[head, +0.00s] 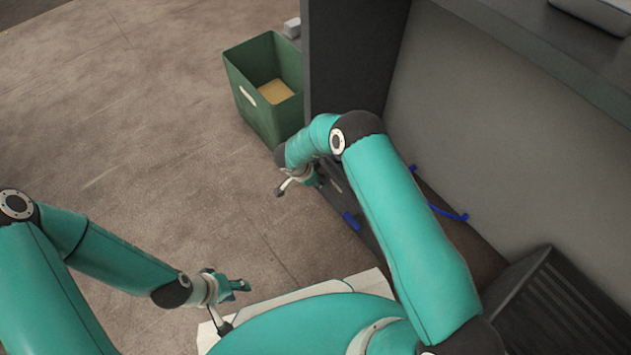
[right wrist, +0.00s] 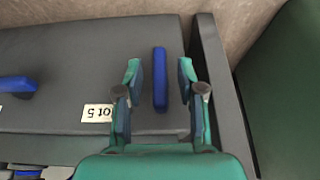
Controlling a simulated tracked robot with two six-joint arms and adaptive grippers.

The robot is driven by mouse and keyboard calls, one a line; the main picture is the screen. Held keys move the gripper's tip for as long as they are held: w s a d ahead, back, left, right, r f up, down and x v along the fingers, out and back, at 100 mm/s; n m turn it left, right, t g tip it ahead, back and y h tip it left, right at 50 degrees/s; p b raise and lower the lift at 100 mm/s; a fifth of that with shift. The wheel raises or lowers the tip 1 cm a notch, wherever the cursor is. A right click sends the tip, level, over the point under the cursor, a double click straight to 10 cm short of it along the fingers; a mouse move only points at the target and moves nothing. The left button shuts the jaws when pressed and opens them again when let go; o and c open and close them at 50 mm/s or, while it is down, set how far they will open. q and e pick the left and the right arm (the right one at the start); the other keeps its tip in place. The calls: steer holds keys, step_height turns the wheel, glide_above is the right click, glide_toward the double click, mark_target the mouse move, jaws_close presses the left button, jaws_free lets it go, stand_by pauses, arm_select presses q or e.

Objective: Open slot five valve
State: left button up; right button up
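In the right wrist view, a blue valve handle (right wrist: 160,78) stands lengthwise on a dark grey panel (right wrist: 60,65). A white label (right wrist: 97,113) to its left is partly hidden and reads "ot 5". My right gripper (right wrist: 160,76) is open, with one finger on each side of the handle and gaps showing between. In the head view my right gripper (head: 299,188) is low beside the dark cabinet. My left gripper (head: 236,305) is open and empty, over the floor at the lower left.
Another blue handle (right wrist: 16,84) lies crosswise at the wrist view's left edge. A green crate (head: 258,105) with a yellowish thing inside stands beyond the right gripper. A blue bar (head: 440,212) shows inside the cabinet (head: 345,60). The floor at left is clear.

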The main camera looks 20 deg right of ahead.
jaws_close()
steer(key=shift+t, duration=0.3)
stand_by(0.3)
steer(key=shift+s+t+y, duration=0.15)
steer(key=shift+t+y, duration=0.25)
steer(key=shift+t, duration=0.3)
steer(key=m+t, duration=0.1)
steer(key=t, duration=0.3)
steer(key=m+t+y, duration=0.1)
steer(key=m+t, duration=0.1)
steer(key=t, duration=0.3)
steer(key=f+m+t+y+b, duration=0.1)
steer(key=t, duration=0.4)
steer(key=shift+s+d+m, duration=0.25)
steer(key=shift+m, duration=0.05)
